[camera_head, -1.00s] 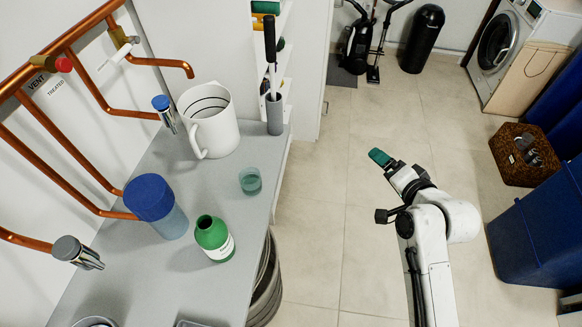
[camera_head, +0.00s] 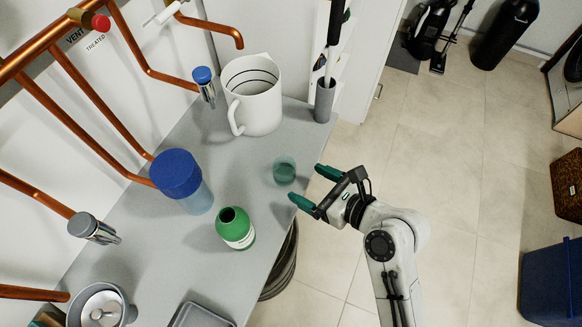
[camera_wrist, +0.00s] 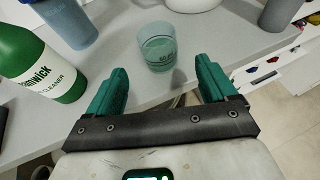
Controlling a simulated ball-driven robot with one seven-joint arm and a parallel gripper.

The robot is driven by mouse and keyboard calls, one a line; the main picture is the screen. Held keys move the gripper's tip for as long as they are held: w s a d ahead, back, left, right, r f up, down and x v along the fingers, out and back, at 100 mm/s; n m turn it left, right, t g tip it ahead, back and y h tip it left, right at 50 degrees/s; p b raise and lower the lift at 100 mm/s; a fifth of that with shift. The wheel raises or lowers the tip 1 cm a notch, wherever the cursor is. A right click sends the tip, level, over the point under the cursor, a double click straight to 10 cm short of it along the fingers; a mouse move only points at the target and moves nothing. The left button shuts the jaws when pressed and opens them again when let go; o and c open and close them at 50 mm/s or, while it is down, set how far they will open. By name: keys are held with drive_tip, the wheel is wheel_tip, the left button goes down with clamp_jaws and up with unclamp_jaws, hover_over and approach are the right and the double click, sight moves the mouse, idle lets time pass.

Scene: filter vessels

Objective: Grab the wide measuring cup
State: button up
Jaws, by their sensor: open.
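A small, low see-through teal cup with printed marks, apparently the measuring cup (camera_head: 284,170), stands upright near the right edge of the grey counter. In the wrist view the cup (camera_wrist: 158,47) lies ahead, in line with the gap between my fingers. My gripper (camera_head: 305,182) is open and empty, with two green fingers at the counter's edge just right of the cup. It also shows in the wrist view (camera_wrist: 161,70). The fingers are close to the cup but not around it.
A large white jug (camera_head: 257,105) stands behind the cup, with a grey brush holder (camera_head: 324,102) to its right. A green bottle (camera_head: 236,230) and a blue-lidded container (camera_head: 180,180) stand left. Copper pipes (camera_head: 62,92) run along the wall. Open floor lies right.

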sight(292, 176)
drive_tip(key=x, duration=0.9)
drive_tip(key=shift+a+f+p, duration=0.15)
drive_tip(key=shift+f+p, duration=0.15)
drive_tip(key=shift+p, duration=0.05)
drive_tip(key=shift+c, duration=0.2)
drive_tip(key=c, duration=1)
